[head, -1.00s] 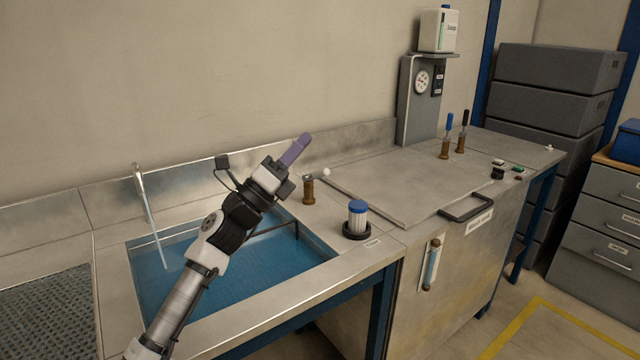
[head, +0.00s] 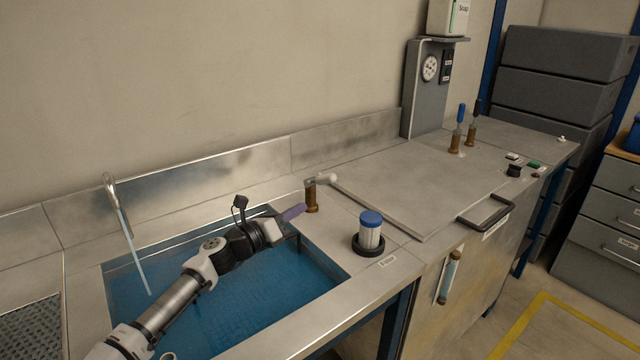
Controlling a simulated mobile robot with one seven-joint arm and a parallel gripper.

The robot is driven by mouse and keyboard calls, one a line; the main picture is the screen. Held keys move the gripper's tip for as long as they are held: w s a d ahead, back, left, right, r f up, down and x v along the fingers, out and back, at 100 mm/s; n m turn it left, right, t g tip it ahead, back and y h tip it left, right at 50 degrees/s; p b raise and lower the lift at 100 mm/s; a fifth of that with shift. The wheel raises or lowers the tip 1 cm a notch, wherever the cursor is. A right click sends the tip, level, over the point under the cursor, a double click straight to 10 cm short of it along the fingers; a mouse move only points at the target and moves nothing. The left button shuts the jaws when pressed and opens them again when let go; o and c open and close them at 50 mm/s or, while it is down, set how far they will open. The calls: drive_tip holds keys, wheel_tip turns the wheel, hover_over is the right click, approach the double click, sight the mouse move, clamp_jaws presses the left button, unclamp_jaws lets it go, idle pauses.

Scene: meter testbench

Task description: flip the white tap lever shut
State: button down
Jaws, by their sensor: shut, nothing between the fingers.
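The tap lever is a short arm with a white knob (head: 331,178) on top of a brass valve (head: 311,197), at the basin's right back corner. The lever points right from the valve top.
The blue basin (head: 150,310) lies under my arm. A blue-capped filter (head: 370,232) stands right of the valve, near the front. A flat steel lid (head: 400,190) with a black handle (head: 486,212) lies further right. The wall backsplash is behind.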

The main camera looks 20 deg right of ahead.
sight(320, 180)
drive_tip(key=shift+w+r, duration=0.1)
drive_tip(key=shift+w, duration=0.15)
drive_tip(key=shift+s+r, duration=0.1)
drive_tip(key=p+x, duration=0.2)
drive_tip(key=x, duration=0.8)
drive_tip(key=shift+r+n, duration=0.4)
drive_tip(key=shift+n, duration=0.3)
drive_tip(key=w+a+r+n+y, duration=0.1)
drive_tip(key=w+a+r+n, duration=0.1)
drive_tip(key=w+r+n, duration=0.3)
drive_tip(key=shift+w+r+n+t+p, duration=0.3)
drive_tip(key=shift+r+t, duration=0.05)
drive_tip(key=shift+t, duration=0.05)
idle(0.7)
drive_tip(key=shift+w, duration=0.1)
drive_tip(key=shift+w+a+r, duration=0.1)
drive_tip(key=shift+a+r, duration=0.05)
drive_tip(key=shift+r, duration=0.05)
idle(0.4)
